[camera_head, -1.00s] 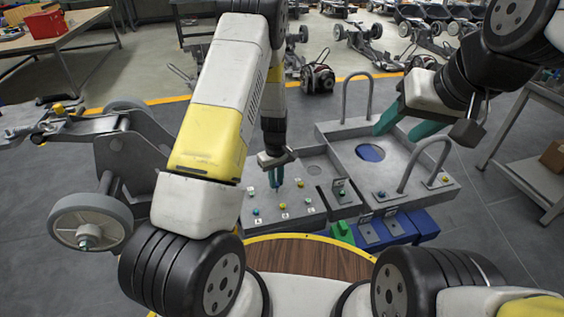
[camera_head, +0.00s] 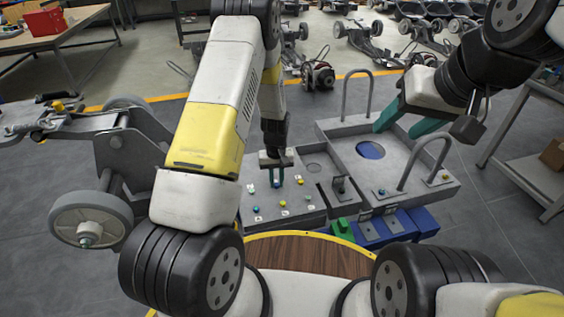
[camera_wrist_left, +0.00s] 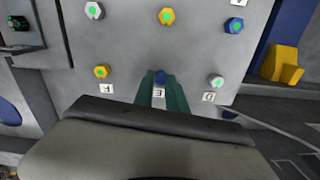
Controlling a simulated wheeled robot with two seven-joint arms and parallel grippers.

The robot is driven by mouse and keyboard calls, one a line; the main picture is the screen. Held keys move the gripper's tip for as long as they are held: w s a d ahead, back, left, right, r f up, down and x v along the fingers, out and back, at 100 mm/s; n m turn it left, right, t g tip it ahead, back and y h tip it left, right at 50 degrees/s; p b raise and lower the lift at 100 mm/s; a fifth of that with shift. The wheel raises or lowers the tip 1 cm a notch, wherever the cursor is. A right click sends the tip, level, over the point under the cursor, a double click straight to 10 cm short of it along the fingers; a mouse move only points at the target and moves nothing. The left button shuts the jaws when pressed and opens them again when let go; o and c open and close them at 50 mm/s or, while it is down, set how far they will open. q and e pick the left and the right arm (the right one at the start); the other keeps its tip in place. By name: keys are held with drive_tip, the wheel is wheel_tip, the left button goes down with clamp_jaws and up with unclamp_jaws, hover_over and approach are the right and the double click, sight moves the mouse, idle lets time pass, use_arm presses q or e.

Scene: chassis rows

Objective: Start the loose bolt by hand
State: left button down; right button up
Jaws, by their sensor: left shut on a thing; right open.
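My left gripper (camera_head: 276,183) points down over the grey plate (camera_head: 300,217) with the coloured bolts. In the left wrist view its teal fingers (camera_wrist_left: 161,84) are shut on a dark blue bolt (camera_wrist_left: 160,77) beside the label E (camera_wrist_left: 159,92). Whether the bolt's lower end sits in a hole is hidden. My right gripper (camera_head: 404,129) is open and empty above the grey tray.
The grey tray (camera_head: 412,165) with upright loop handles adjoins the plate on the right. A wheeled chassis (camera_head: 120,165) stands at left, a shelf cart (camera_head: 535,150) at right.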

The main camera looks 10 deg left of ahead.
use_arm(q)
drive_tip(key=shift+m, duration=0.3)
drive_tip(key=m, duration=0.5)
drive_tip(key=shift+d, duration=0.1)
drive_tip(key=m, duration=0.5)
drive_tip(key=c, duration=1.3)
unclamp_jaws()
